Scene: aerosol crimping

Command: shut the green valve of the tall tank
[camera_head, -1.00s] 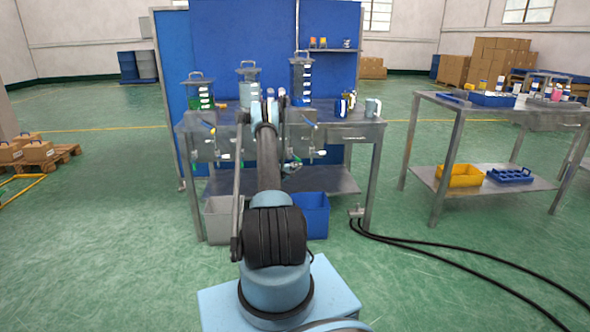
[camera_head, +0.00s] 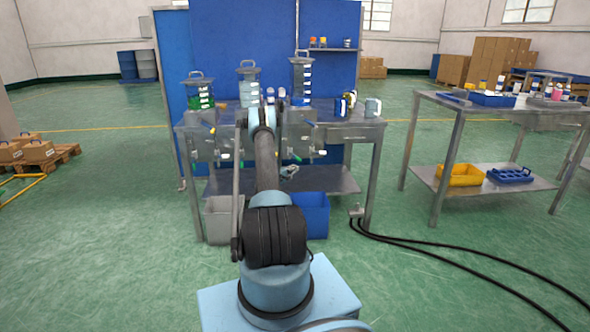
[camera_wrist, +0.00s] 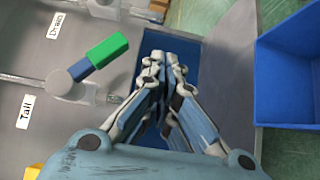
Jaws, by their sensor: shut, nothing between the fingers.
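The green valve handle (camera_wrist: 107,50) shows in the wrist view, joined by a blue piece to a round grey fitting on the metal panel. It points up and right, between labels reading "Drain" and "Tall" (camera_wrist: 25,111). My gripper (camera_wrist: 165,58) is shut and empty, to the right of the handle with a visible gap in the picture. In the head view the tall tank (camera_head: 301,82), with dark blue contents, stands at the right of three tanks on the bench. My gripper (camera_head: 288,172) is low in front of the bench, partly hidden by my arm.
A blue bin (camera_wrist: 290,75) lies right of my gripper in the wrist view; a grey bin (camera_head: 219,220) stands left of it in the head view. The bench's lower shelf (camera_head: 335,180) is behind my gripper. Black cables (camera_head: 440,242) run across the floor at right.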

